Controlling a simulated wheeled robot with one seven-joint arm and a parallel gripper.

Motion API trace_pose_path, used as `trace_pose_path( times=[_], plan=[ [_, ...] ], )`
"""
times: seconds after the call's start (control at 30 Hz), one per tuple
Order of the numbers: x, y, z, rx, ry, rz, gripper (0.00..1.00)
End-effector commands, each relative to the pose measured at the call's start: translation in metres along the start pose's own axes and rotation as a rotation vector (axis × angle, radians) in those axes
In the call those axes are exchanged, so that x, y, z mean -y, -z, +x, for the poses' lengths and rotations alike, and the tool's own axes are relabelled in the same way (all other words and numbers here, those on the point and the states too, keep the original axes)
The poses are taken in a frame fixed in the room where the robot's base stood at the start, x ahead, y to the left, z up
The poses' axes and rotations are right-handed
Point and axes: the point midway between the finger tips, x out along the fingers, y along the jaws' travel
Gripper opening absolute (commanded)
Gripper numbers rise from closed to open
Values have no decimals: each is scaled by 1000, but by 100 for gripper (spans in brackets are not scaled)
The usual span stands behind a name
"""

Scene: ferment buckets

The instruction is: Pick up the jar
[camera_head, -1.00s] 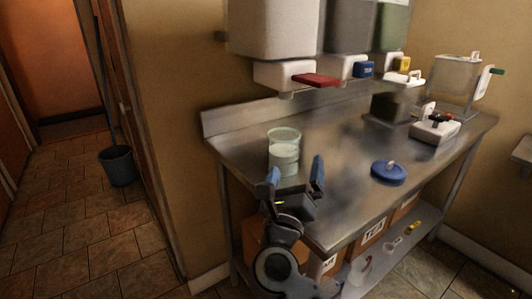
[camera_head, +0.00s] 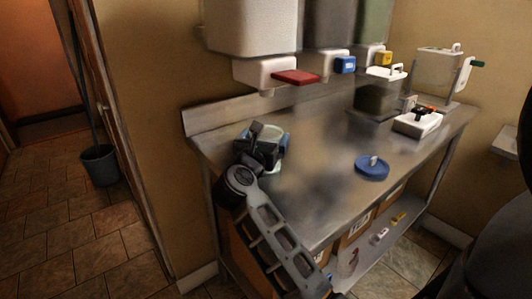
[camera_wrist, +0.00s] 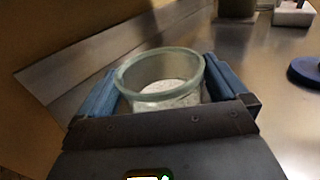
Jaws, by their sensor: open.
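The jar is clear glass with a pale green rim and pale contents, and stands on the left part of the steel table. In the wrist view the jar (camera_wrist: 162,80) lies between the two blue fingers of my open gripper (camera_wrist: 168,95), one finger on each side. I cannot tell whether either finger touches the glass. In the head view my gripper (camera_head: 262,145) hides most of the jar (camera_head: 272,165), and only parts of its rim and lower side show. The base of the jar is hidden in the wrist view.
A blue lid (camera_head: 371,168) lies on the steel table (camera_head: 318,195), right of the jar. White dispensers with a red lever (camera_head: 296,77) and a blue lever (camera_head: 345,65) hang above the table. A white device (camera_head: 416,123) stands at the right. The table's middle is clear.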

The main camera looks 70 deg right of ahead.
Motion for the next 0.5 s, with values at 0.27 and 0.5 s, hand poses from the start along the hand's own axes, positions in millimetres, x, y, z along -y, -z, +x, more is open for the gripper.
trace_pose_path(
  times=[0.27,0.5],
  plan=[
    [0,0,13,0,0,-1,100],
    [0,0,13,0,0,-1,88]
  ],
)
